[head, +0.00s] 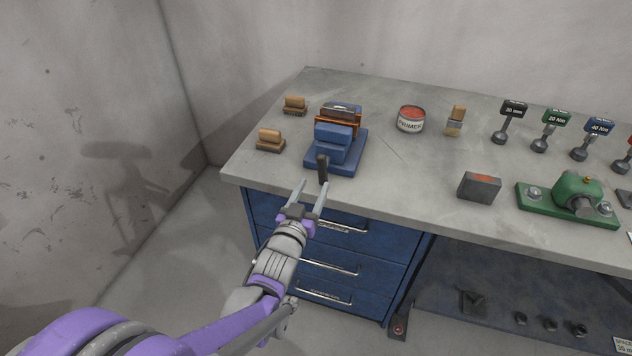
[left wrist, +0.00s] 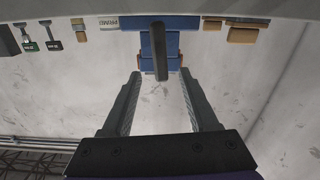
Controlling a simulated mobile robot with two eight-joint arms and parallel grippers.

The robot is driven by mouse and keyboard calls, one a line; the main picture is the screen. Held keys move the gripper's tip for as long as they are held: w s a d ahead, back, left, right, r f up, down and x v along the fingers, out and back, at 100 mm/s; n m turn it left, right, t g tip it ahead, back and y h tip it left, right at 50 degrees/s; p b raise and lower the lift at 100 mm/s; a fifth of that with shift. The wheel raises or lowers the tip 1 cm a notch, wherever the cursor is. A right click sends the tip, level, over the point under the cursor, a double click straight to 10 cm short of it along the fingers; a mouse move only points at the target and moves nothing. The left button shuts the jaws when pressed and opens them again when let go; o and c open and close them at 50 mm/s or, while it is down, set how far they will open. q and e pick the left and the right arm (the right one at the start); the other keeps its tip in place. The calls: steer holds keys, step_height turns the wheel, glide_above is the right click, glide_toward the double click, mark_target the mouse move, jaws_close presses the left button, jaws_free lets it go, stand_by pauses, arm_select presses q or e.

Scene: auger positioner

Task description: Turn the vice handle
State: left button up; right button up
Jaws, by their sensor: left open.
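The blue vice (head: 333,150) stands on the left part of the grey workbench, with an orange-brown part clamped at its back jaw. Its dark handle (head: 323,168) points toward the front edge of the bench. My left gripper (head: 314,186) is open and empty, just in front of the handle near the bench edge. In the left wrist view the handle (left wrist: 160,52) lies ahead, between the lines of the two open fingers (left wrist: 160,75), and the fingers look apart from it. The blue vice body (left wrist: 172,45) shows behind it. My right gripper is not in view.
Two wooden-topped brushes or blocks (head: 270,139) lie left of the vice. A dark block (head: 479,187), a green machine part (head: 575,194) and labelled torque tools (head: 508,120) lie farther right. Blue drawers (head: 340,240) are below.

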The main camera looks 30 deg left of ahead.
mark_target(325, 158)
arm_select(q)
steer(key=x, duration=0.7)
steer(key=r+x, duration=0.1)
steer(key=x, duration=0.3)
steer(key=shift+a+b, duration=0.15)
steer(key=shift+b, duration=0.15)
jaws_close()
